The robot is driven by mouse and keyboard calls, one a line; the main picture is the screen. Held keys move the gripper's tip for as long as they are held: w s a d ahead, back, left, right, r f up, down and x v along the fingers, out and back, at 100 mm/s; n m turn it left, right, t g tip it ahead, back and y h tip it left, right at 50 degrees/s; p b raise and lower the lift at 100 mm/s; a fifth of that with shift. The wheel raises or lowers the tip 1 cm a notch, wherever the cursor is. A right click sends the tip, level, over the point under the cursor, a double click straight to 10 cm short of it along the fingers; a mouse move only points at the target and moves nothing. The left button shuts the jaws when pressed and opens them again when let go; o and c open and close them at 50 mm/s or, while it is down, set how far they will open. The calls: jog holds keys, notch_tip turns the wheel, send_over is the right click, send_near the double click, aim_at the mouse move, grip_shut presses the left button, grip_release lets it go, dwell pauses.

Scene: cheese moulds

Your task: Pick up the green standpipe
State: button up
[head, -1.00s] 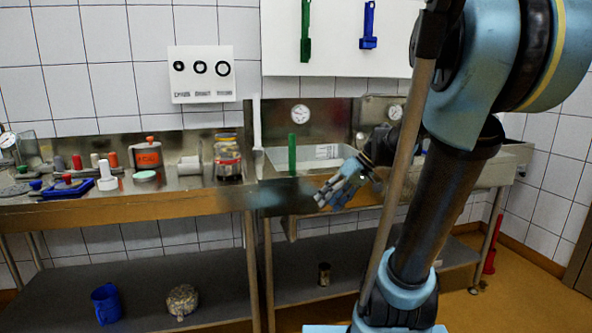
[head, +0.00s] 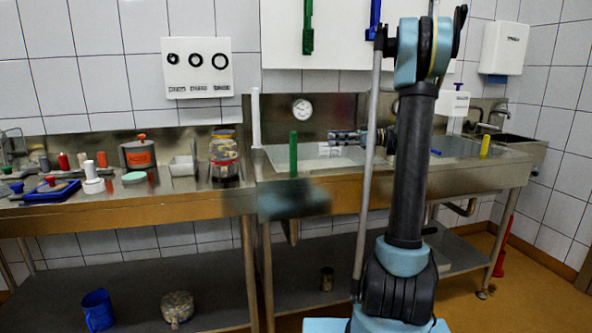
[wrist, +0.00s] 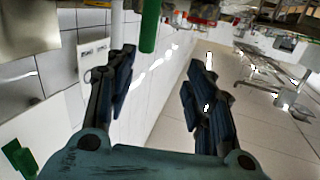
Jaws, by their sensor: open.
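The green standpipe (head: 293,152) is a plain upright cylinder at the left end of the sink basin (head: 268,160). In the wrist view the standpipe (wrist: 149,27) shows at the top, beyond the fingertips and nearer the left finger. My gripper (head: 335,137) is to the right of the standpipe, pointing left towards it at about the height of its top. A gap remains between them in the head view. In the wrist view my gripper (wrist: 160,58) has its fingers spread with nothing between them.
A white upright pipe (head: 256,118) stands just left of the standpipe. A jar (head: 223,158) and a red-labelled pot (head: 138,153) stand on the left bench. A yellow pipe (head: 485,146) stands at the right. A blurred dark patch (head: 290,200) shows before the sink front.

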jog(key=w, duration=0.2)
send_near(293, 135)
jog(key=a+f, duration=0.1)
jog(key=a, duration=0.3)
jog(key=shift+n+y, duration=0.3)
jog(key=shift+n, duration=0.1)
jog(key=shift+w+a, duration=0.3)
jog(key=shift+a, duration=0.7)
jog(key=shift+w+a, duration=0.3)
jog(key=shift+a, duration=0.7)
jog(key=shift+w+a, duration=0.3)
jog(key=shift+a, duration=0.7)
grip_shut()
